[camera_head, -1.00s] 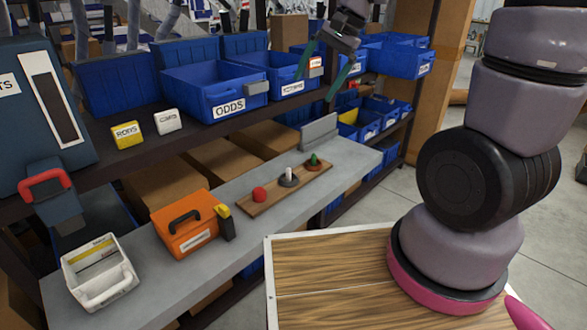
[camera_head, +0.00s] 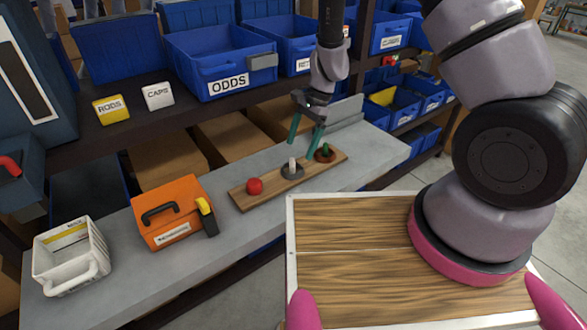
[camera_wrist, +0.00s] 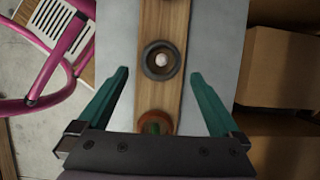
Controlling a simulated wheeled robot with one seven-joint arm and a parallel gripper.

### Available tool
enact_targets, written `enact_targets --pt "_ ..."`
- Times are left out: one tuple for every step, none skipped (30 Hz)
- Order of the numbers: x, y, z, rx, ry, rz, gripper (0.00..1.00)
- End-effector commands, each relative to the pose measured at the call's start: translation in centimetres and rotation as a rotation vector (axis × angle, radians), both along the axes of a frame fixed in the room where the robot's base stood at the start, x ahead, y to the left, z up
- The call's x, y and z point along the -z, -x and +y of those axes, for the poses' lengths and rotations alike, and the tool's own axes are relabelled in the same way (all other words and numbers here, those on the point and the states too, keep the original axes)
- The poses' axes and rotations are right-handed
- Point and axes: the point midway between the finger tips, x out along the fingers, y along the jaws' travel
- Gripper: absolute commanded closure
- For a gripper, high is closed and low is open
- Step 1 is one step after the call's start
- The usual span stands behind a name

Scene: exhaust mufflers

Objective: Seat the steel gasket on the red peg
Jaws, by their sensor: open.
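A wooden board (camera_head: 272,193) on the grey bench carries a red peg (camera_head: 254,186), a white peg (camera_head: 292,163) and a green peg (camera_head: 326,148). The steel gasket (camera_head: 291,175), a dark grey ring, sits around the white peg and also shows in the wrist view (camera_wrist: 147,70). A copper-brown ring (camera_head: 320,157) sits around the green peg. No ring shows on the red peg. My gripper (camera_head: 303,143) is open and empty above the board near the white and green pegs. In the wrist view its green fingers (camera_wrist: 159,73) spread on both sides of the board.
An orange toolbox (camera_head: 173,212) and a white caddy (camera_head: 72,257) stand on the bench to the left. Blue bins (camera_head: 222,70) line the shelf behind. A grey upright plate (camera_head: 344,113) stands behind the board's right end.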

Motion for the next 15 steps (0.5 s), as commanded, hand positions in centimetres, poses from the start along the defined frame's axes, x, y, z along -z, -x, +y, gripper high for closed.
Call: enact_targets --pt "0.7 0.2 0.2 -0.001 0.001 0.002 0.00" --pt "1.0 0.2 0.3 -0.001 0.001 0.002 0.00" --pt "1.3 0.3 0.4 -0.001 0.001 0.000 0.00" --pt "1.4 0.3 0.5 -0.001 0.001 -0.001 0.00" --pt "1.5 0.3 0.5 -0.001 0.001 -0.001 0.00" --pt "1.8 0.4 0.6 -0.001 0.001 -0.001 0.00" --pt "2.1 0.4 0.7 -0.002 0.000 0.000 0.00" --pt "2.4 0.5 0.7 -0.003 0.001 0.001 0.00" --pt "2.9 0.5 0.9 -0.002 0.001 0.001 0.00" --pt "3.4 0.6 1.0 -0.002 0.001 0.002 0.00" --pt "3.9 0.7 1.2 -0.002 0.001 0.002 0.00" --pt "4.5 0.8 1.4 -0.003 0.002 0.002 0.00" --pt "4.9 0.8 1.5 -0.002 0.001 0.002 0.00" --pt "5.3 0.9 1.6 -0.003 0.001 0.002 0.00" --pt "5.7 1.0 1.8 -0.003 0.001 0.001 0.00"
